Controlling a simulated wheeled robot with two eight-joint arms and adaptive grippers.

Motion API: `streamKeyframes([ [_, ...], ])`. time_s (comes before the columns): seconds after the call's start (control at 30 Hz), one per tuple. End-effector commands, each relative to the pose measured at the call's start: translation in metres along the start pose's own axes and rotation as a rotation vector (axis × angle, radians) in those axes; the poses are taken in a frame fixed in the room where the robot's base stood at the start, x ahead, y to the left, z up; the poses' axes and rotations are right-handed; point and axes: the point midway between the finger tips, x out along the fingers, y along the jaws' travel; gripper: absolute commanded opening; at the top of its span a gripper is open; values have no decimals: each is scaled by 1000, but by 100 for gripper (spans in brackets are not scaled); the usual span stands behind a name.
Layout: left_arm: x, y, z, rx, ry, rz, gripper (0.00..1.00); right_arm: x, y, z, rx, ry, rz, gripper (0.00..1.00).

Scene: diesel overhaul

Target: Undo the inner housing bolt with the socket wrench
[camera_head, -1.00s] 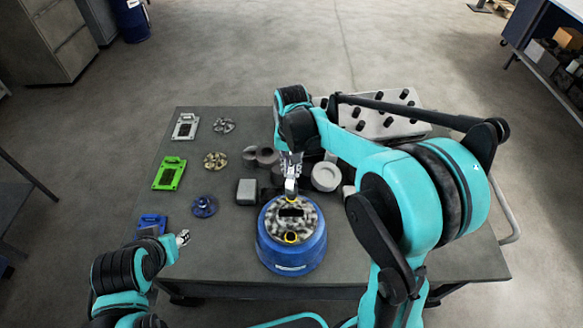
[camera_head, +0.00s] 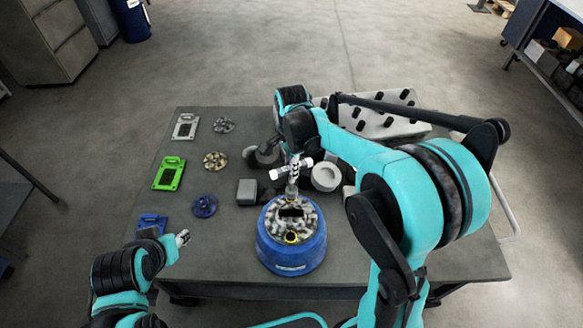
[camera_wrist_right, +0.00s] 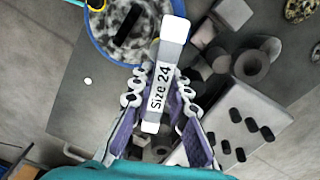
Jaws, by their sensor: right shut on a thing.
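The blue round housing (camera_head: 268,250) stands at the table's front edge, its top mottled grey with a dark slot and a yellow ring (camera_head: 291,237) on the near side. My right gripper (camera_head: 291,168) is above its far rim, shut on the socket wrench (camera_head: 282,173). The wrench and gripper hide the inner bolt. My left gripper (camera_head: 182,238) is left of the housing, too small to judge.
The grey table (camera_head: 235,265) has a green bracket (camera_head: 169,173), a grey bracket (camera_head: 185,126), a blue disc (camera_head: 204,206) and a grey block (camera_head: 246,192) at left. A pale tray with dark pegs (camera_head: 375,122) lies at the back right.

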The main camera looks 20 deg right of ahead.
Motion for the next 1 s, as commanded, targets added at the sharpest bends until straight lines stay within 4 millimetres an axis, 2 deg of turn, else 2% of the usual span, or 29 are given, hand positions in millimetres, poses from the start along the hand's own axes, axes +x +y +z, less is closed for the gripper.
streamKeyframes([
  [1.0, 0, 0, 0, 0, 0, 0, 40, 0, 0, 0, 1068, 1, -2, 0],
])
